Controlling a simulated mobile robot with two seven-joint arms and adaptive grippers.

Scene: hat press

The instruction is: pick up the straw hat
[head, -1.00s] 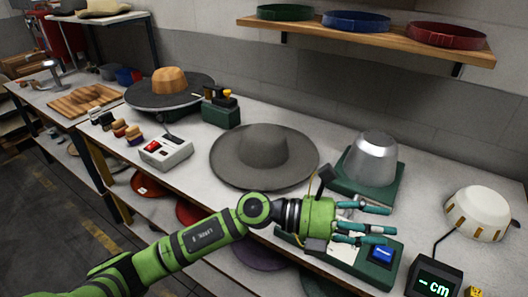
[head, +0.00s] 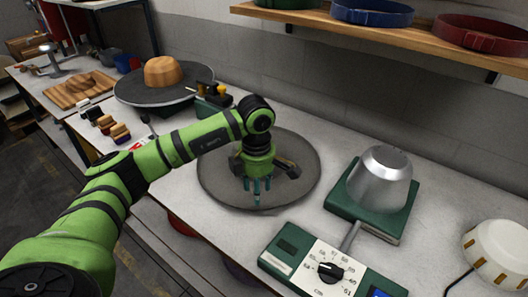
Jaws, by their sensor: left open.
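A wide grey hat (head: 222,185) lies brim down on the white worktop. It looks like felt rather than straw. My left gripper (head: 257,188) is in front of and above it, with fingers pointing down and open. The gripper hides most of the hat's crown, and I cannot tell whether the fingers touch it. I see no clearly straw hat now. My right gripper is not in view.
A wooden crown block (head: 163,70) sits on a dark round disc at the back left. A metal dome (head: 380,178) stands on a green base, near a green dial unit (head: 295,255). A white dome (head: 498,250) is at right. A shelf (head: 400,28) holds hat bands.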

